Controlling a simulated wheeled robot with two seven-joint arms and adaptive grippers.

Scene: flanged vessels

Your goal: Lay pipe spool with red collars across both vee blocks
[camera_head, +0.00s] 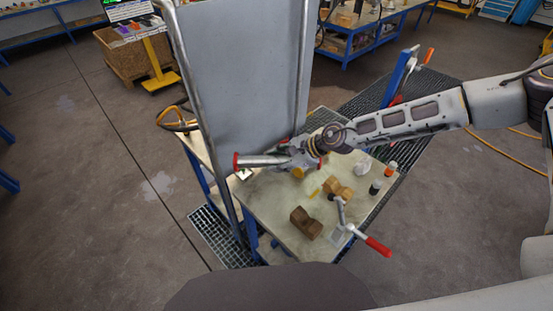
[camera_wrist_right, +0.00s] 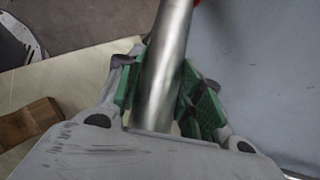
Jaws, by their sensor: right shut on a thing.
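The pipe spool (camera_head: 262,161) is a shiny metal tube with a red collar at its left end. In the head view it lies roughly level above the far part of the table. My right gripper (camera_head: 298,158) is shut on it and hides its right part. In the right wrist view the tube (camera_wrist_right: 163,70) runs between the green finger pads, with some red at the top edge. Two wooden vee blocks stand on the table, a lighter one (camera_head: 338,188) and a darker one (camera_head: 306,222), both empty. One wooden block (camera_wrist_right: 28,122) shows in the wrist view. My left gripper is not in view.
A tall grey panel (camera_head: 245,75) in a metal frame stands at the table's far left side, close to the spool. A red-handled clamp (camera_head: 372,244) stands at the right edge. Small bottles (camera_head: 376,187) and a whitish lump (camera_head: 363,167) sit at the right. The tabletop (camera_head: 268,205) left of the blocks is clear.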

